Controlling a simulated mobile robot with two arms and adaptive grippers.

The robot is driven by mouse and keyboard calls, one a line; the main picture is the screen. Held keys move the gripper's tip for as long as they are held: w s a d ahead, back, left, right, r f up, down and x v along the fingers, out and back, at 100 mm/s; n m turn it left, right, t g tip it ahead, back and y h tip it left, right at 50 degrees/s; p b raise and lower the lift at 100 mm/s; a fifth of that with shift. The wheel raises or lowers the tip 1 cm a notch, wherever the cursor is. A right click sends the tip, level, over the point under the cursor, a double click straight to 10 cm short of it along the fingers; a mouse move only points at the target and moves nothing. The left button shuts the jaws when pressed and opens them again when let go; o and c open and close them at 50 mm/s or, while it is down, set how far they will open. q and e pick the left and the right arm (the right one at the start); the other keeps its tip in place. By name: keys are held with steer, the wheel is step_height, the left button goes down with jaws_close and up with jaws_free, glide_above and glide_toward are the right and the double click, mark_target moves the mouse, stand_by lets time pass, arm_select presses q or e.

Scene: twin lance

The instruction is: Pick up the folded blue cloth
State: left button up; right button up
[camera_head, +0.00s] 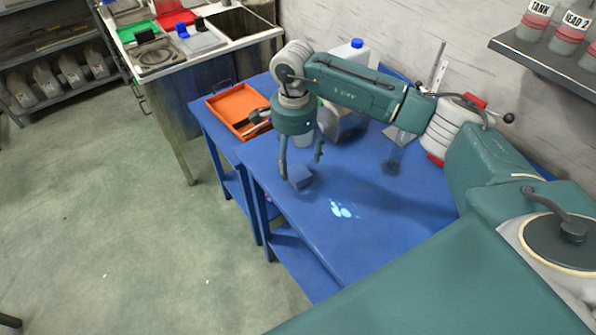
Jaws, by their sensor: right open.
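The folded blue cloth (301,178) is a small dark-blue block shape on the blue table (300,222), near its left edge. It blends in with the tabletop. My right gripper (302,168) points down above it with its fingers spread. One finger is at the cloth's left side and the other is above and to its right. I cannot tell whether either finger touches the cloth. Nothing is visibly held. My left gripper is out of view.
An orange tray (225,98) with a dark-handled item stands behind left. A jug with a blue cap (357,43) and a clear vessel (394,160) stand behind and right. A pale wet-looking patch (342,209) lies in front. The table's front is otherwise clear.

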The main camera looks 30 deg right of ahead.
mark_target(298, 171)
steer(key=shift+d+f+p, duration=0.25)
steer(key=shift+f+p, duration=0.15)
steer(key=shift+f, duration=0.2)
steer(key=shift+d+f+p, duration=0.2)
steer(key=shift+f+p, duration=0.2)
steer(key=shift+f, duration=0.15)
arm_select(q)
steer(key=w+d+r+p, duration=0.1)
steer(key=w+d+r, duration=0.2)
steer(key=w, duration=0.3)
arm_select(e)
steer(key=f, duration=0.3)
steer(key=shift+s, duration=0.2)
steer(key=shift+f, duration=0.15)
steer(key=shift+w, duration=0.1)
steer(key=c, duration=1.2)
steer(key=shift+o, duration=0.2)
steer(key=shift+r, duration=0.4)
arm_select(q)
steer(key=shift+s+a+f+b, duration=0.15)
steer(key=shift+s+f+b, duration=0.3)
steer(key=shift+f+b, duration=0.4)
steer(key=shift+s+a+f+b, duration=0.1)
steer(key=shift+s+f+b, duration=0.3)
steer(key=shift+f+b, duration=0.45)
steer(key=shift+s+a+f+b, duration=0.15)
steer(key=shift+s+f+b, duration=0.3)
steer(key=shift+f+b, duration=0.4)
arm_select(e)
step_height(298, 171, up, 19)
